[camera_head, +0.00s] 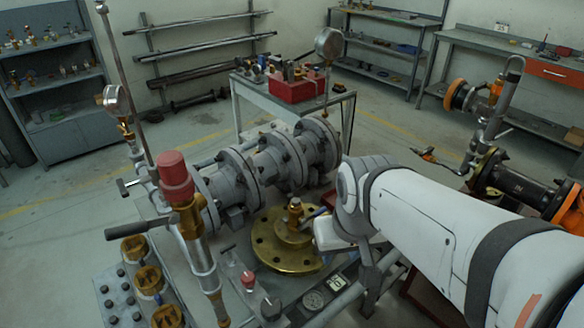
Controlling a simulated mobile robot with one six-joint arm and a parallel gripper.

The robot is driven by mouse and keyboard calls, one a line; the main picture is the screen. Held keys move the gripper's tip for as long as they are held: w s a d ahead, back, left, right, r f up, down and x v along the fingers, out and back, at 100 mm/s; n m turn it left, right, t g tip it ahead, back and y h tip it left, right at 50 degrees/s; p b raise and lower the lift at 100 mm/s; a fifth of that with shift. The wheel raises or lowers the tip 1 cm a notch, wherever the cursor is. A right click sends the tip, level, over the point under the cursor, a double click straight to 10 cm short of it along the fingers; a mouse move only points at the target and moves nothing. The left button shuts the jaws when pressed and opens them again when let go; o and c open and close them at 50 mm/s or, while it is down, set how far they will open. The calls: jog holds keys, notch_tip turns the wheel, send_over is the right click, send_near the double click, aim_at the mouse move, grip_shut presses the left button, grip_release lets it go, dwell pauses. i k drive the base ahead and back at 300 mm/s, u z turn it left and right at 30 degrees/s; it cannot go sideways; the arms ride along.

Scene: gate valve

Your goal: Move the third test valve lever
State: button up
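Several levers are in view, and I cannot tell which is the third test valve lever. A dark-handled lever (140,226) sticks out left from the upright pipe below a red cap (174,170). A smaller lever (127,184) is farther back on the left. A lever with an orange tip (424,153) is on the pipework at the right. My white arm reaches in from the lower right. My gripper (326,232) is at its end, beside a brass flanged valve (288,246) with an upright stem. Its fingers are mostly hidden, so their opening is unclear.
Grey flanged pipework (240,175) runs behind the brass flange. Brass fittings (148,279) and a panel with red and black knobs (270,306) stand in front. A pressure gauge (116,98) rises at left. A small table with a red box (298,90) is behind; floor beyond is open.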

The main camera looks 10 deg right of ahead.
aim_at(322, 210)
jog(key=u, duration=1.2)
jog(key=k, duration=1.15)
jog(key=z, duration=0.75)
jog(key=i, duration=1)
jog(key=z, duration=0.05)
